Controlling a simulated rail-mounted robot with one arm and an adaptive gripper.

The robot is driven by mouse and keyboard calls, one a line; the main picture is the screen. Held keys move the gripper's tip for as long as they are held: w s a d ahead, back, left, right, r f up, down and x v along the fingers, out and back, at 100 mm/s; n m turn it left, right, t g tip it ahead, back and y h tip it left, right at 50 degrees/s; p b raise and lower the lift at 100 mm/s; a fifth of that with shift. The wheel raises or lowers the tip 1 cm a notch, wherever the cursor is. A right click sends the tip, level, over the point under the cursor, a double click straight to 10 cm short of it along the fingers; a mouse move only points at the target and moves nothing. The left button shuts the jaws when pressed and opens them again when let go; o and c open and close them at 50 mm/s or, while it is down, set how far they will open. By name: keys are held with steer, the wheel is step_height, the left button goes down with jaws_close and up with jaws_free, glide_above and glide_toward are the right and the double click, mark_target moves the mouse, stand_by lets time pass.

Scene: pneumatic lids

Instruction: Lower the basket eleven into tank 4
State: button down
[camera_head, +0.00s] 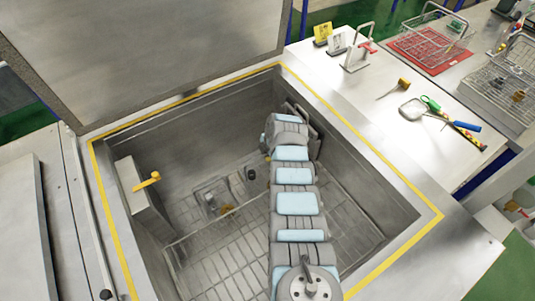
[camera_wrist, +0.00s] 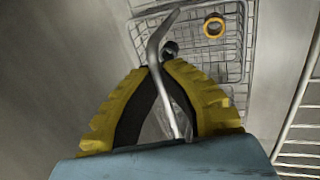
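A wire basket (camera_wrist: 190,50) lies beneath my gripper in the wrist view, with a yellow-orange ring (camera_wrist: 214,27) and a small dark part (camera_wrist: 170,47) in it. In the head view, the basket (camera_head: 212,192) is low inside the open tank (camera_head: 195,115), left of my arm. My gripper (camera_wrist: 164,66) has yellow ribbed fingers drawn together around a bent metal rod (camera_wrist: 158,42), which looks like the basket's handle. The fingers are hidden in the head view. Whether the basket touches the tank's rack is unclear. No tank or basket number is readable.
The raised lid (camera_head: 150,45) stands behind the tank. A wire rack (camera_head: 240,255) covers the tank floor. A yellow lever (camera_head: 147,182) sticks out at the left wall. The counter at right holds tags (camera_head: 322,33), tools (camera_head: 412,109) and another basket on a red mat (camera_head: 405,46).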

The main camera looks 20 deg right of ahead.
steer(key=shift+f+b, duration=0.35)
steer(key=shift+b, duration=0.05)
steer(key=c, duration=1.2)
jaws_free()
steer(key=shift+o, duration=0.2)
steer(key=shift+r, duration=0.15)
steer(key=shift+d+r, duration=0.1)
steer(key=shift+r, duration=0.25)
steer(key=w+p+v, duration=0.1)
steer(key=v, duration=1)
steer(key=w+a+r+p+v, duration=0.1)
steer(key=w+p+v, duration=0.1)
steer(key=v, duration=0.9)
steer(key=shift+r+p, duration=0.2)
steer(key=shift+p, duration=0.1)
